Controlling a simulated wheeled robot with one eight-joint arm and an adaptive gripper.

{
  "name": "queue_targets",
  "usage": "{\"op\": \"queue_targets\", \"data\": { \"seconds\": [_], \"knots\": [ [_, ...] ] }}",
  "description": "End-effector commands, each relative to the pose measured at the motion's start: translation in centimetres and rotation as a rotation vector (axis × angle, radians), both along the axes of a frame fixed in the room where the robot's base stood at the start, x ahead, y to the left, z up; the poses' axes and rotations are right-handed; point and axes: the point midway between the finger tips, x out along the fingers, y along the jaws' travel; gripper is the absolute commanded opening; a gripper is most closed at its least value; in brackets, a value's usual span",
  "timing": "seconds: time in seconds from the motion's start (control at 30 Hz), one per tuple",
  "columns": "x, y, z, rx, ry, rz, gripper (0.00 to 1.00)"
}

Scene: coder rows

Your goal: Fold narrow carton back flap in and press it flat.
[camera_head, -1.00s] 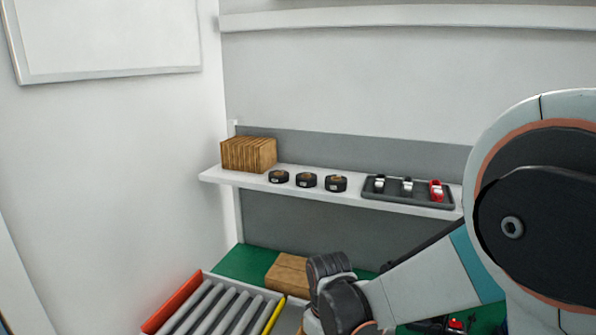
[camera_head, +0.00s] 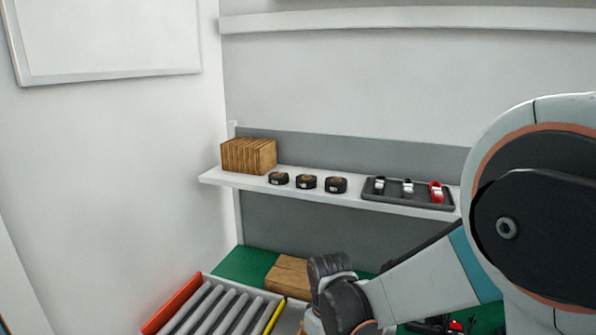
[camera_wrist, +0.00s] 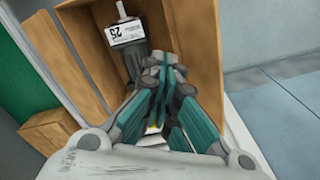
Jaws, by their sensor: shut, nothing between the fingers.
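An open brown carton (camera_wrist: 92,50) fills the upper middle of the wrist view. Inside it are a dark item with a white label (camera_wrist: 126,33) reading 25 and a pale narrow piece above it. My gripper (camera_wrist: 167,62) has its teal and grey fingers together, with nothing between them, over the carton's opening. The fingers cover much of the inside and near side of the carton. I cannot tell which panel is the back flap, nor whether the fingers touch one. In the head view my arm's wrist hides the carton and the fingers.
A closed brown box (camera_head: 287,275) lies on the green bench top (camera_head: 245,264), left of my wrist. A roller conveyor (camera_head: 215,310) stands in front. A shelf (camera_head: 222,178) above holds flat cartons (camera_head: 248,156), tape rolls (camera_head: 306,182) and a tray (camera_head: 383,201) with tape dispensers.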

Motion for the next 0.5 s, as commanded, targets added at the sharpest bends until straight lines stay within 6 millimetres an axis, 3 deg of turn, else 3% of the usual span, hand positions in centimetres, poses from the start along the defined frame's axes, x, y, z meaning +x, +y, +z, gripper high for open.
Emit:
{"op": "queue_targets", "data": {
  "seconds": [0.5],
  "knots": [
    [3.1, -1.2, 0.0, 0.000, 0.000, -0.001, 0.00]
  ]
}}
